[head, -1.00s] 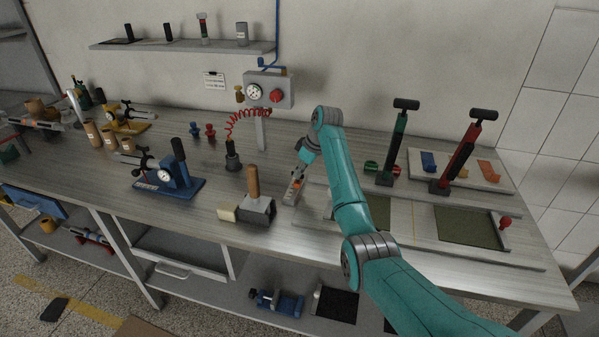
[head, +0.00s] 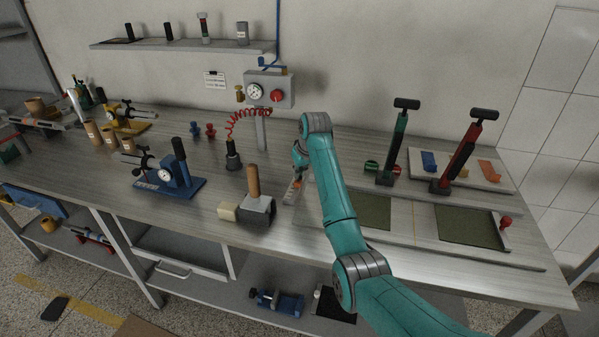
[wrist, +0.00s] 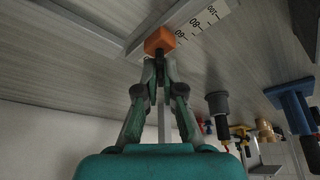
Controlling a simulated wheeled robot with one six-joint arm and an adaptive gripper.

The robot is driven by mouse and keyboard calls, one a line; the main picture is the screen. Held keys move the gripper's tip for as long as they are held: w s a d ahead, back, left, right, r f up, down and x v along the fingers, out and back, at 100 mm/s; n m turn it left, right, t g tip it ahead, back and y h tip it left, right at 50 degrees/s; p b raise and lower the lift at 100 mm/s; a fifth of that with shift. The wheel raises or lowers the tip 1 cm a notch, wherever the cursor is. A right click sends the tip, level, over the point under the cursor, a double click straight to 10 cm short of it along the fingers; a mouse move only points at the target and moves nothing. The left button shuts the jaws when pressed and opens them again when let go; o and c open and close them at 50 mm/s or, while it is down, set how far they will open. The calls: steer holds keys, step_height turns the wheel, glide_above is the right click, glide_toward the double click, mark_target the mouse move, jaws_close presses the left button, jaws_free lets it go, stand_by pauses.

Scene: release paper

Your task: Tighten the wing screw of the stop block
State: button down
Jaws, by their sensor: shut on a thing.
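The orange stop block (wrist: 160,40) sits on a pale rail with a printed number scale (wrist: 203,22) in the wrist view. In the head view the block is a small orange spot (head: 297,184) on the bench, left of my arm. A dark wing screw (wrist: 159,54) sticks out of the block toward my gripper. My gripper (wrist: 159,62) has its two fingertips closed on the screw, just beside the block. In the head view the gripper (head: 299,163) is small and partly hidden by my arm. The screw's exact turn angle cannot be told.
Green (head: 393,145) and red (head: 462,150) hand levers stand to the right.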

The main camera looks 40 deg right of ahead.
steer(key=m+h, duration=0.1)
steer(key=m, duration=0.1)
steer(key=m+h, duration=0.1)
steer(key=m, duration=0.2)
steer(key=shift+w+a+m+g, duration=0.1)
steer(key=shift+a+m+g, duration=0.1)
steer(key=shift+m+g, duration=0.1)
steer(key=m+g, duration=0.1)
steer(key=m, duration=0.2)
steer(key=m+g+h, duration=0.1)
steer(key=m, duration=0.2)
steer(key=shift+w+a+h, duration=0.1)
steer(key=shift+w+h, duration=0.1)
steer(key=shift+h, duration=0.1)
steer(key=m+g, duration=0.2)
steer(key=m, duration=0.3)
steer(key=shift+w+m, duration=0.15)
steer(key=shift+m, duration=0.15)
steer(key=m+g, duration=0.2)
steer(key=m, duration=0.3)
steer(key=shift+w, duration=0.1)
steer(key=shift+m, duration=0.4)
steer(key=c, duration=1.3)
jaws_free()
steer(key=v, duration=1.2)
steer(key=shift+w+d, duration=0.1)
steer(key=shift+d, duration=0.15)
